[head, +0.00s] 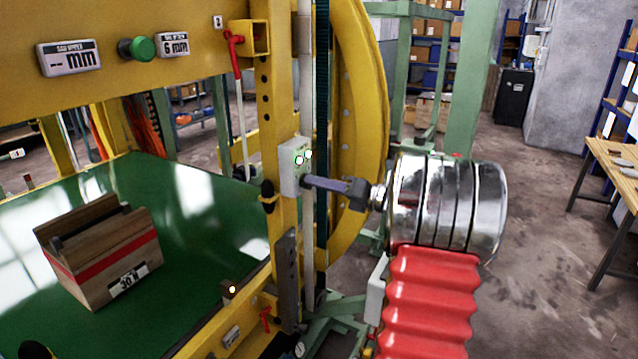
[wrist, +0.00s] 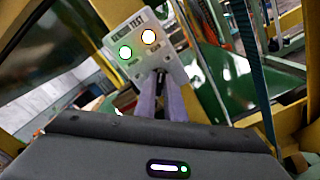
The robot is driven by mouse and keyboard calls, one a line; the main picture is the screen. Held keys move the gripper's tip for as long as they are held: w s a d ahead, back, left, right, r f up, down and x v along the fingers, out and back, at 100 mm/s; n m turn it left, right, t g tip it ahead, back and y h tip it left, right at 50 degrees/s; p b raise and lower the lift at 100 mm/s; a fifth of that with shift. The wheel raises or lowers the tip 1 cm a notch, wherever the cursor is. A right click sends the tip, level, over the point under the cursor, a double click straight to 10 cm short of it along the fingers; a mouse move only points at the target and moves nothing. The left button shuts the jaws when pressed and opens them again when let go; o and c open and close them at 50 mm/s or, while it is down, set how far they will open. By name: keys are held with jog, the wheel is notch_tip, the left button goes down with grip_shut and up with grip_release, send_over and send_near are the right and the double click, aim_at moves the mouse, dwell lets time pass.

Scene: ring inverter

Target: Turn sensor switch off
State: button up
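The sensor switch box (head: 293,170) is a small pale box on the yellow column, with two lit round lights on its face. In the wrist view the box (wrist: 139,48) carries a label reading TEST, a green-ringed light at left and an orange-ringed light at right. My gripper (head: 308,181) reaches in from the right, its tips at the lower part of the box. In the wrist view its two purple-grey fingers (wrist: 160,78) are close together at the box's lower edge. Whether they touch it is hard to tell. I see nothing held between them.
The yellow wheel frame (head: 362,110) stands just behind my gripper. A dark toothed strap (head: 322,100) runs vertically beside the column. Open floor lies to the right.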

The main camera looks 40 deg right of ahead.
grip_shut()
jog(key=shift+d, duration=0.15)
jog(key=shift+n, duration=0.4)
jog(key=shift+s+a+f+n, duration=0.1)
jog(key=shift+a+n, duration=0.05)
jog(key=shift+n, duration=2.3)
jog(key=shift+w+a+n, duration=0.1)
jog(key=shift+n, duration=2.4)
jog(key=shift+s+a+f+n, duration=0.1)
jog(key=shift+a+n, duration=0.05)
jog(key=shift+n, duration=2.3)
jog(key=o, duration=0.5)
grip_release()
jog(key=shift+r, duration=0.15)
jog(key=shift+o, duration=0.2)
